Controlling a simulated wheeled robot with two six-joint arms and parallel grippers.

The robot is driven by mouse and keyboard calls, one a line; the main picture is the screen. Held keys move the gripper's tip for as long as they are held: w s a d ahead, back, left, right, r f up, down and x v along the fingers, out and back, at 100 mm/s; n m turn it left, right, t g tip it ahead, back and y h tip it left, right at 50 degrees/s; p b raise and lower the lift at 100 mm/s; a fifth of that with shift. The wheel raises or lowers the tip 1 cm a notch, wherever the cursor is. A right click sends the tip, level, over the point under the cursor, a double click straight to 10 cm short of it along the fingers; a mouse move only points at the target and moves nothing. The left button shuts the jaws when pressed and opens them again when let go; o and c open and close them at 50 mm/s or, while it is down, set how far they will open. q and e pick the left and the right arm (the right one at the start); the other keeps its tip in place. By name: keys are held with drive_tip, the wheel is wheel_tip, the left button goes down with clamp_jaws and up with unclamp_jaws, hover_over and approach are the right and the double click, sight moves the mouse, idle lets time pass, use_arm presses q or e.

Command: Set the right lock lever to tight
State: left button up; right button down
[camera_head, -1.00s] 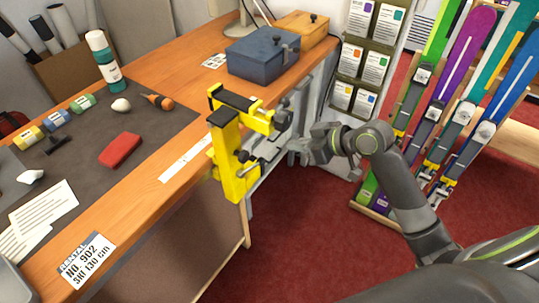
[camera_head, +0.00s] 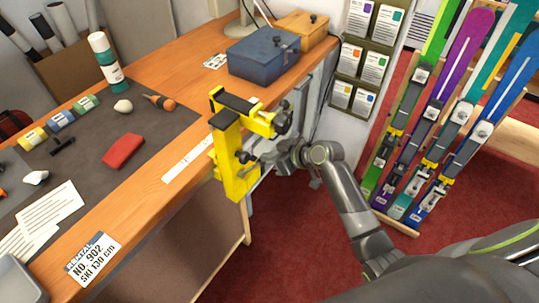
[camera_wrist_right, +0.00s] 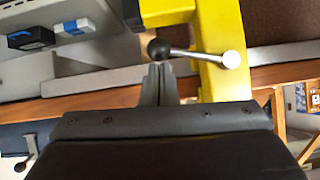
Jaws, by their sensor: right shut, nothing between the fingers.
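A yellow clamp stand (camera_head: 228,160) with a dark top pad is fixed at the bench's edge. In the right wrist view, a lock lever (camera_wrist_right: 192,53) has a silver rod and a black ball end, and lies nearly level across the yellow body (camera_wrist_right: 222,80). My right gripper (camera_head: 266,160) is beside the stand's lower right side and partly hides it. In the right wrist view, its shut, empty fingers (camera_wrist_right: 158,72) end just below the black ball; I cannot tell whether they touch it. My left gripper is out of view.
Skis (camera_head: 440,120) stand at the right by a card rack (camera_head: 358,55). Red carpet is free below the stand.

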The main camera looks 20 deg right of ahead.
drive_tip(key=shift+f, duration=0.1)
idle(0.3)
drive_tip(key=f+m+g+y+b, duration=0.1)
drive_tip(key=f+b, duration=0.1)
drive_tip(key=b, duration=0.1)
drive_tip(key=f+m+g+y+b, duration=0.1)
drive_tip(key=f+m+y+b, duration=0.1)
drive_tip(key=f+b, duration=0.1)
drive_tip(key=s+a+f+m+y+b, duration=0.1)
drive_tip(key=f+m+y+b, duration=0.1)
drive_tip(key=b, duration=0.1)
drive_tip(key=shift+a+f+g, duration=0.1)
drive_tip(key=shift+f+g, duration=0.1)
drive_tip(key=shift+g, duration=0.2)
drive_tip(key=m+y+b, duration=0.1)
drive_tip(key=s+a+f+m+y+b, duration=0.1)
drive_tip(key=b, duration=0.1)
drive_tip(key=shift+a+f+m, duration=0.25)
drive_tip(key=shift+m, duration=0.05)
drive_tip(key=shift+s+a+f+m+y+b, duration=0.25)
drive_tip(key=shift+s+a+m+y+b, duration=0.3)
drive_tip(key=shift+m+y+b, duration=0.3)
drive_tip(key=shift+a, duration=0.1)
